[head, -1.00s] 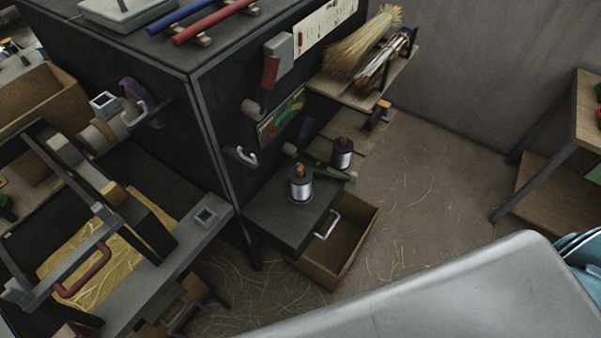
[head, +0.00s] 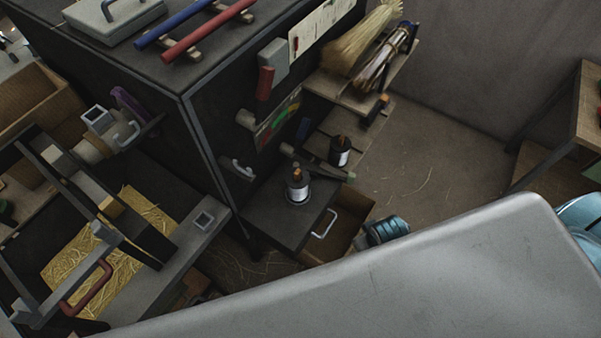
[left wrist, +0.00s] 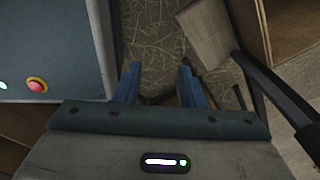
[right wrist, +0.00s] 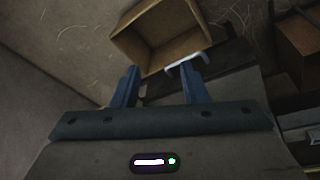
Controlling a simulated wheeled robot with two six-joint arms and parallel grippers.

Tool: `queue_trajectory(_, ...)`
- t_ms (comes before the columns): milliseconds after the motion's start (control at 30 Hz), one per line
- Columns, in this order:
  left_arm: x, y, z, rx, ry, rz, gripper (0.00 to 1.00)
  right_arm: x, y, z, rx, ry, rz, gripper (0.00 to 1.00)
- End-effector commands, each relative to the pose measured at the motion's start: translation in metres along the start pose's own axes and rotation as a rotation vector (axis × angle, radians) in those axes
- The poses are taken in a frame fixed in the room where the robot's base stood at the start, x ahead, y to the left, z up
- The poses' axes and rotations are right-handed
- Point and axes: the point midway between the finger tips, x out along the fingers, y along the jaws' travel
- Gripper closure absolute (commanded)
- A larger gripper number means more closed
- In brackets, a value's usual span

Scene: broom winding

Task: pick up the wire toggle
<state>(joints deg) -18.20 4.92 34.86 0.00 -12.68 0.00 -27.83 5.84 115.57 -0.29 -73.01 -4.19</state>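I cannot tell for sure which piece is the wire toggle. A wire spool (head: 298,190) with a brown top stands upright on the dark shelf above an open drawer. A second, darker spool (head: 341,152) stands behind it. A dark bar with a pale end (head: 318,166) lies between them. My right gripper (right wrist: 160,82) is open and empty. In the right wrist view the open drawer (right wrist: 165,35) and its pale handle (right wrist: 187,61) appear beyond its fingers. My left gripper (left wrist: 157,80) is open and empty above straw-strewn floor. Neither gripper's fingers show in the head view.
A broom bundle (head: 365,50) lies on the wooden shelf at the back. A bench with straw and a red handle (head: 88,290) is at the left. A wooden table (head: 580,110) stands at the right.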

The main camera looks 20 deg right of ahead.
Motion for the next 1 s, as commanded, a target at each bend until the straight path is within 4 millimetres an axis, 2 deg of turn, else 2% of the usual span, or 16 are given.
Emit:
queue_trajectory(33,-0.004,0.001,-0.009,-0.001,0.01,0.001,0.64,-0.022,0.001,-0.011,-0.027,0.01,0.001,0.6)
queue_trajectory(133,-0.009,0.003,-0.026,-0.003,0.033,0.004,0.64,-0.057,0.001,-0.032,-0.129,0.012,0.002,0.6)
queue_trajectory(200,-0.011,0.005,-0.035,-0.005,0.047,0.006,0.64,-0.066,0.001,-0.043,-0.21,0.003,0.0,0.6)
queue_trajectory(300,-0.012,0.006,-0.038,-0.005,0.05,0.007,0.64,-0.072,0.0,-0.058,-0.328,-0.011,-0.003,0.6)
queue_trajectory(467,-0.014,0.006,-0.031,-0.005,0.041,0.007,0.64,-0.071,-0.003,-0.086,-0.542,-0.035,-0.021,0.6)
queue_trajectory(567,-0.015,0.006,-0.026,-0.005,0.034,0.007,0.64,-0.066,-0.007,-0.11,-0.712,-0.053,-0.043,0.6)
queue_trajectory(800,-0.016,0.005,-0.02,-0.004,0.025,0.007,0.64,-0.045,-0.028,-0.191,-1.258,-0.079,-0.143,0.6)
queue_trajectory(1000,-0.016,0.004,-0.022,-0.004,0.027,0.006,0.64,-0.04,-0.052,-0.258,-1.724,-0.061,-0.244,0.6)
